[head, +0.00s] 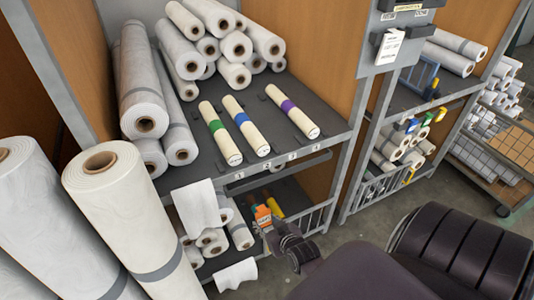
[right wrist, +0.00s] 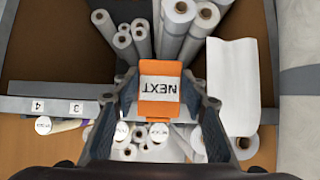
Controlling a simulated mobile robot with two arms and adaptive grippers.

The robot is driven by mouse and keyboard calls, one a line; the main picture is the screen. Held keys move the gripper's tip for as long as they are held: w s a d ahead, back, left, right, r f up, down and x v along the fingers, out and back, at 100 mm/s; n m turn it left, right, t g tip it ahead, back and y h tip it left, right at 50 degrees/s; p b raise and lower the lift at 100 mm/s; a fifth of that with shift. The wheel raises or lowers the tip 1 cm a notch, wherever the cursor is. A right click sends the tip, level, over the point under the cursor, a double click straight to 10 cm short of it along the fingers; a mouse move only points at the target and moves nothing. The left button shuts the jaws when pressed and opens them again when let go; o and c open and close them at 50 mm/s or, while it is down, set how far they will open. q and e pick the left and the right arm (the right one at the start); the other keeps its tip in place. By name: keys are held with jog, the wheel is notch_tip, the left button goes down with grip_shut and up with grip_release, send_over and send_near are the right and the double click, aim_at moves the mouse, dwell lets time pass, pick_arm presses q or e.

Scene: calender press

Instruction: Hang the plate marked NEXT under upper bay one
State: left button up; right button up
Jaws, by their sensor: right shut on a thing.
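The orange plate marked NEXT (right wrist: 160,88) is held between the fingers of my right gripper (right wrist: 162,82); its lettering appears upside down in the right wrist view. In the head view, the plate (head: 262,217) and my right gripper (head: 276,229) are below and in front of the upper shelf edge. The upper bay one label (head: 239,176) is on that edge, left of labels 2, 3 and 4. A green-banded roll (head: 219,131) lies above label 1. In the right wrist view only labels 4 and 3 are readable. My left gripper is not in view.
A white sheet (head: 197,207) hangs at the left of the shelf edge. Large upright rolls (head: 130,215) stand at the front left. Lower rolls (head: 240,236) lie below the shelf. A second rack with coloured tags (head: 412,125) is at the right; open floor lies between.

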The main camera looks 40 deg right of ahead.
jog(key=shift+w+d+f, duration=0.1)
jog(key=shift+w, duration=0.15)
jog(key=shift+w+d+b, duration=0.2)
jog(key=shift+w+b, duration=0.2)
jog(key=shift+w, duration=0.2)
jog(key=shift+w+d+b, duration=0.2)
jog(key=shift+w+b, duration=0.2)
jog(key=shift+w, duration=0.35)
jog(key=shift+w+d+b, duration=0.15)
jog(key=shift+w+b, duration=0.25)
jog(key=shift+w, duration=0.35)
jog(key=shift+w+d+b, duration=0.2)
jog(key=shift+w+b, duration=0.2)
jog(key=shift+w, duration=0.35)
jog(key=w+d+f+b, duration=0.1)
jog(key=w+b, duration=0.4)
jog(key=w, duration=0.2)
jog(key=shift+d+f+b, duration=0.3)
jog(key=shift+d+b, duration=0.05)
jog(key=shift+b, duration=0.05)
jog(key=shift+w, duration=0.1)
jog(key=o, duration=1.1)
jog(key=shift+o, duration=0.2)
